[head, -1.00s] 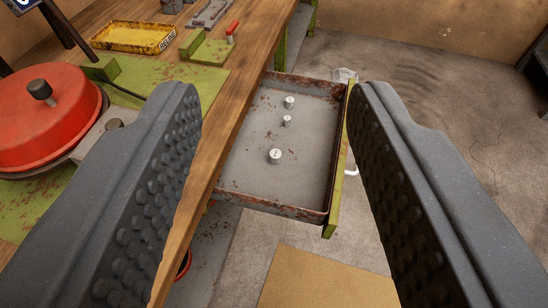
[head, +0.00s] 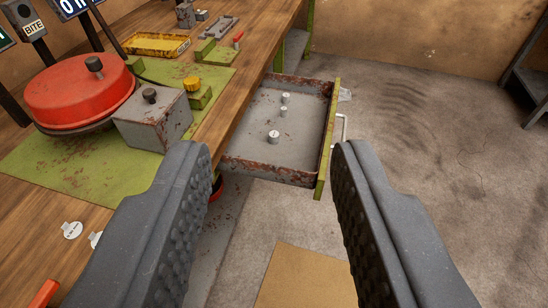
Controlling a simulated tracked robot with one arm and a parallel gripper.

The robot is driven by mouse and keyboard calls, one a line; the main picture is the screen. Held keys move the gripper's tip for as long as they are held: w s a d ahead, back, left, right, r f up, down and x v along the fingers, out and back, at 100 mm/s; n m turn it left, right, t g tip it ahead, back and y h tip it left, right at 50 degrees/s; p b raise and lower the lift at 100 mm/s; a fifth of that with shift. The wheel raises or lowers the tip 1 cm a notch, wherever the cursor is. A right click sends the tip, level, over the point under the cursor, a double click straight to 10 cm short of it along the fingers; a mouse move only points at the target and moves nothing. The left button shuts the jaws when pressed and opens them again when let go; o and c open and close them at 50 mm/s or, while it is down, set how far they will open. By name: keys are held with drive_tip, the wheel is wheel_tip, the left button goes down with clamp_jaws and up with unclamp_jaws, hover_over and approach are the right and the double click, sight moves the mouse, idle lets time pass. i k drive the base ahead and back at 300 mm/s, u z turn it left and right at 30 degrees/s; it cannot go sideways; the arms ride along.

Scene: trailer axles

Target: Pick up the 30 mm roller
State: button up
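An open drawer (head: 255,167) with rusty walls and a green front sticks out from the workbench. Several small light-grey cylinders stand upright in it: the nearest and largest roller (head: 273,137), a smaller roller (head: 283,112) in the middle, and another roller (head: 285,98) at the back. Their size marks are too small to read, so I cannot tell which is the 30 mm one. My gripper (head: 262,155) is open and empty, its two studded fingers spread on either side of the drawer in the picture, nearer the camera than the rollers.
The wooden bench (head: 232,110) at left carries a red round-lidded device (head: 75,98), a grey block (head: 152,125), a yellow tray (head: 150,45) and a red-handled clamp (head: 238,38). White tags (head: 72,230) lie at lower left.

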sight(273, 135)
drive_tip(key=z, duration=0.15)
drive_tip(key=i, duration=1.25)
drive_tip(key=z, duration=0.3)
